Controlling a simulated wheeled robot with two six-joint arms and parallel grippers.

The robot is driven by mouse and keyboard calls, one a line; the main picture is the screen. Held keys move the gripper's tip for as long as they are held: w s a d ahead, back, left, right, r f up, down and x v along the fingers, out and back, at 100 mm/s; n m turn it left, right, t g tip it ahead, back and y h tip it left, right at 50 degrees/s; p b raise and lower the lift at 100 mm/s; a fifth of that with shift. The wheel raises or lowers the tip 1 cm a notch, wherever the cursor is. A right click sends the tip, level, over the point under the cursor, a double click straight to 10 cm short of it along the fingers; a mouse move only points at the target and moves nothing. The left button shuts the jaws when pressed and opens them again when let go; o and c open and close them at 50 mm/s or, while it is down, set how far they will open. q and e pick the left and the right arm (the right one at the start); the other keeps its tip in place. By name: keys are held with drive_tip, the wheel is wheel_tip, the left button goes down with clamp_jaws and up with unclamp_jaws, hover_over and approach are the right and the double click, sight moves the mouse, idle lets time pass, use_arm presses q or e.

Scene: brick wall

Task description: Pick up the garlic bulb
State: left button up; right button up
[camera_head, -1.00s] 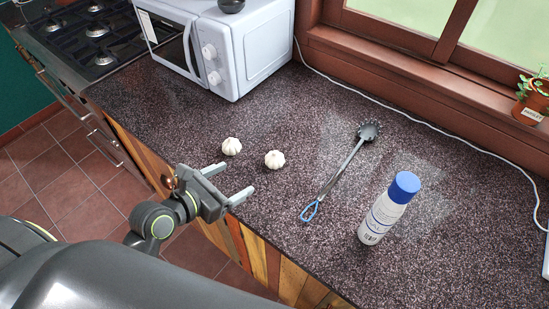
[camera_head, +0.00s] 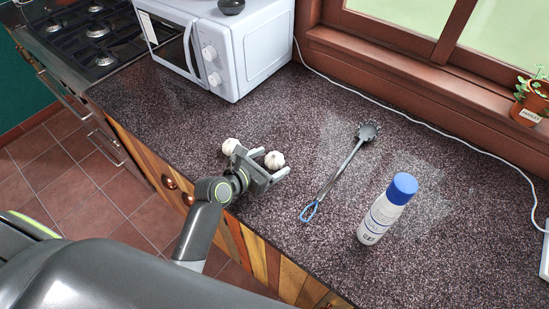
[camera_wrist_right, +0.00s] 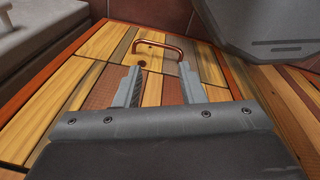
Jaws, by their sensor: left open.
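Two white garlic bulbs sit on the dark speckled countertop in the head view. The left bulb (camera_head: 230,146) is just beyond my left gripper's body. The right bulb (camera_head: 274,160) is at the fingers, its lower part hidden by them. My left gripper (camera_head: 271,163) is open, with its fingers reaching toward the right bulb; I cannot tell whether they touch it. My right gripper (camera_wrist_right: 160,82) shows in the right wrist view, its two fingers apart with nothing between them, facing wooden cabinet boards.
A white bottle with a blue cap (camera_head: 385,212) stands farther right. A white microwave (camera_head: 236,50) stands behind. A copper handle (camera_wrist_right: 160,47) is on the cabinet before my right gripper.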

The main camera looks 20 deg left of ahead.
use_arm(q)
drive_tip(key=shift+x, duration=1.05)
